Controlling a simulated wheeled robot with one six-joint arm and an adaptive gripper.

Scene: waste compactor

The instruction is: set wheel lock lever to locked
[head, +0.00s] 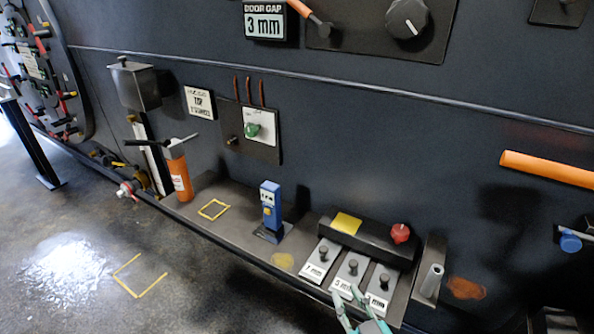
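My gripper (345,291) shows at the bottom edge, right of centre, in front of the block labelled "5 mm". Its two teal fingertips are apart with nothing visible between them. No part in view is clearly labelled as the wheel lock lever, so I cannot tell which one it is. A low mechanism with a red and white end (128,188) sits at the floor on the left. My gripper is far to the right of both.
A shelf (225,190) along the dark wall holds a blue post device (270,205) and labelled blocks with knobs (322,258). An orange bar (548,168) sticks out at right. The floor (190,280) at lower left is clear.

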